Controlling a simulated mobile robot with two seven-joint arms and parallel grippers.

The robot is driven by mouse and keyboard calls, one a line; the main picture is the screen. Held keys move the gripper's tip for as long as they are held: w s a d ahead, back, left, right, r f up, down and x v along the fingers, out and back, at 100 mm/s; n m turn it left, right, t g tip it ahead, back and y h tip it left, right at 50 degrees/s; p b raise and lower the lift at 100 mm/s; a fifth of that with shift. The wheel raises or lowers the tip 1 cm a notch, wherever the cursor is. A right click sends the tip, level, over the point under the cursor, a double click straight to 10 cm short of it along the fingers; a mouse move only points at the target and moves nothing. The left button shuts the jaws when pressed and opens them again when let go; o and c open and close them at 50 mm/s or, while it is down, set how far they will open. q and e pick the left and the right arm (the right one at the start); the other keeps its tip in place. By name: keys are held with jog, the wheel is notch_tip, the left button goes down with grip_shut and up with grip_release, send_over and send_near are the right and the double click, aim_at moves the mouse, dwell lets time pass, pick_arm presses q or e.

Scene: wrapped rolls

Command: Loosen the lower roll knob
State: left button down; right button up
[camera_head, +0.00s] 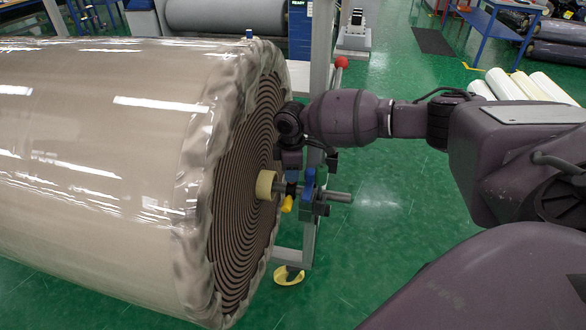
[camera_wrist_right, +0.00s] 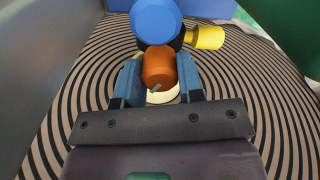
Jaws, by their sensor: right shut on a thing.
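A large brown roll (camera_head: 100,140) in clear wrap fills the left of the head view, with its spiral end facing right. A metal shaft (camera_head: 340,196) comes out of its core (camera_head: 265,185) and rests at a blue bracket (camera_head: 308,187) with a yellow part (camera_head: 287,204). My right gripper (camera_head: 291,172) points down at this bracket. In the right wrist view its blue fingers (camera_wrist_right: 160,80) are shut on an orange knob (camera_wrist_right: 158,64), one on each side. The knob is hidden in the head view. My left gripper is not in view.
A grey upright post (camera_head: 320,60) with a red ball (camera_head: 341,62) stands behind my right wrist. In the wrist view, a blue round part (camera_wrist_right: 156,20) and a yellow part (camera_wrist_right: 207,38) sit just beyond the knob. Open green floor (camera_head: 385,255) lies right of the roll.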

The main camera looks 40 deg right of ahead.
jog(key=n, duration=0.3)
jog(key=shift+n, duration=0.7)
jog(key=o, duration=0.9)
